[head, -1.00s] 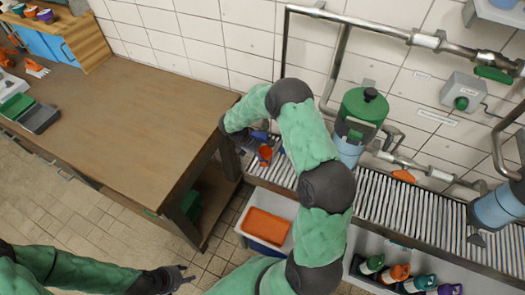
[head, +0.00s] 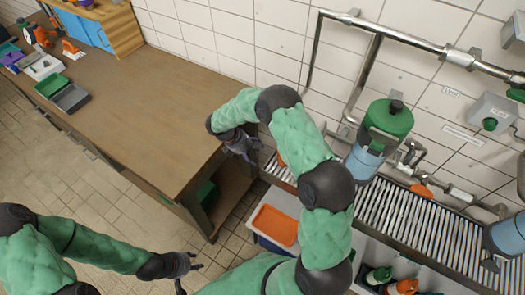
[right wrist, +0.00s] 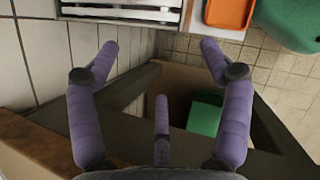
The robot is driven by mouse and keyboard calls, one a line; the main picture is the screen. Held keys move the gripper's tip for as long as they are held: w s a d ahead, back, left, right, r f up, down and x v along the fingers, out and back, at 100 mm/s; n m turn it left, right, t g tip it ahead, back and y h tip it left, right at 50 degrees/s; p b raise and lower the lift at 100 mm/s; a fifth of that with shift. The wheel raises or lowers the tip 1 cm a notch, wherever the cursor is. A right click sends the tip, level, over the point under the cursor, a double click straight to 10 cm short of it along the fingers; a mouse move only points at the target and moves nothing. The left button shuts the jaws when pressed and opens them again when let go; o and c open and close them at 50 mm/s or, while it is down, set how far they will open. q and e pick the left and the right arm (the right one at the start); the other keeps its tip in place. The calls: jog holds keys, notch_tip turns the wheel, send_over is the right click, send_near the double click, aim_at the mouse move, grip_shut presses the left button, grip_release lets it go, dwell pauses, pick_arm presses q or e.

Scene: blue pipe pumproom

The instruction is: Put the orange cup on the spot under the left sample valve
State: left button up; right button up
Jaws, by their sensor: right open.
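In the head view a small orange piece, likely the orange cup (head: 281,160), shows at the left end of the slatted rack, mostly hidden by my right arm. My right gripper (head: 243,148) is to its left, apart from it, over the gap beside the wooden bench. In the right wrist view its purple fingers (right wrist: 158,50) are spread, with nothing between them. My left gripper (head: 187,270) is low over the floor, its fingers apart and empty. An orange lever-like part (head: 421,191) shows on the wall pipe above the rack; I cannot tell which sample valve it belongs to.
The slatted rack (head: 405,222) runs along the wall under pipes. A green-topped blue vessel (head: 362,163) stands behind my right arm. An orange tray (head: 275,226) is below the rack. The wooden bench (head: 150,110) is mostly clear. Bottles (head: 402,286) stand at lower right.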

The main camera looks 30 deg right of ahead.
jog(key=s+a+f+m+y, duration=0.3)
jog(key=s+a+f+y, duration=0.15)
jog(key=s+a, duration=0.3)
jog(key=s+a+f+m+y, duration=0.35)
jog(key=s+a+f, duration=0.25)
jog(key=a, duration=0.2)
jog(key=s+a+m+t+y, duration=0.1)
jog(key=s+a+m+t, duration=0.1)
jog(key=s+m, duration=0.6)
jog(key=shift+s+a+t+y, duration=0.3)
jog(key=shift+s+a+t, duration=0.15)
jog(key=shift+s, duration=0.7)
jog(key=shift+m, duration=0.25)
